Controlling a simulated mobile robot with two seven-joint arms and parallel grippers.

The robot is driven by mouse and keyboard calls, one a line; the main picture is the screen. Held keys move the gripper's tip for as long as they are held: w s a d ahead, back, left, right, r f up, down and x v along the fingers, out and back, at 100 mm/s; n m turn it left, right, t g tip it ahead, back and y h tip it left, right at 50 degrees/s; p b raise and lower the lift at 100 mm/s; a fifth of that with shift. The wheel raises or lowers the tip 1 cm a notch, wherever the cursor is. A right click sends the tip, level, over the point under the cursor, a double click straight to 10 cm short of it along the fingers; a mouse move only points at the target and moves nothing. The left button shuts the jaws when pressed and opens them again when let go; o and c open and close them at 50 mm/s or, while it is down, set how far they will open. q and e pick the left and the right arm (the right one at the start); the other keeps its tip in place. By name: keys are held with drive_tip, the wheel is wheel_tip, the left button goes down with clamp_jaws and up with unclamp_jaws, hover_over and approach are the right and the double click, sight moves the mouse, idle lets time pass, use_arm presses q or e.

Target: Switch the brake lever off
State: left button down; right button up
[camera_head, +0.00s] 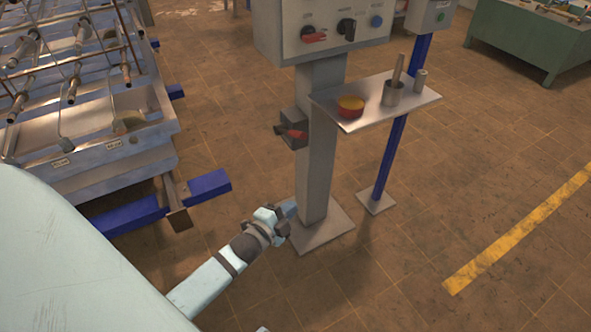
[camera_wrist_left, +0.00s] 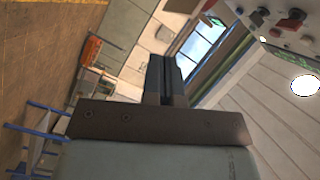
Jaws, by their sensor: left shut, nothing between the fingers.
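A red lever (camera_head: 291,132) sits in a small grey box on the left side of the grey post (camera_head: 319,160). A red handle (camera_head: 314,37) is also on the front of the control box above; no label that I can read tells which is the brake lever. My left gripper (camera_head: 287,209) is shut and empty, low beside the post's foot, below and apart from the red lever. In the left wrist view its fingers (camera_wrist_left: 165,78) are together, and a red handle on the control box (camera_wrist_left: 292,19) shows at the upper right. My right gripper is not in view.
A metal shelf (camera_head: 424,98) with a red bowl (camera_head: 350,106) and a metal cup (camera_head: 392,94) juts right from the post. A blue post (camera_head: 392,150) stands behind it. A metal machine (camera_head: 90,160) with blue beams is at left.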

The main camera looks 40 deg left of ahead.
use_arm(q)
drive_tip(key=w+a+f+m+t+h+b, duration=0.1)
drive_tip(key=w+a+f+m+t+b, duration=0.5)
drive_tip(key=m+b, duration=1)
drive_tip(key=w+a+f+b, duration=0.3)
drive_tip(key=w+a+b, duration=0.1)
drive_tip(key=a, duration=0.3)
drive_tip(key=shift+w+m, duration=0.3)
drive_tip(key=shift+w, duration=0.15)
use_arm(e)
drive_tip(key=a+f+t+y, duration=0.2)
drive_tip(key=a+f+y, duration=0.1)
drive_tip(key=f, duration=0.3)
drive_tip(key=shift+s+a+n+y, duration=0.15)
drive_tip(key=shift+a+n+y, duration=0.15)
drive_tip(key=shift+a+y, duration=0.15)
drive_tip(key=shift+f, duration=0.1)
use_arm(q)
drive_tip(key=shift+d+r, duration=0.1)
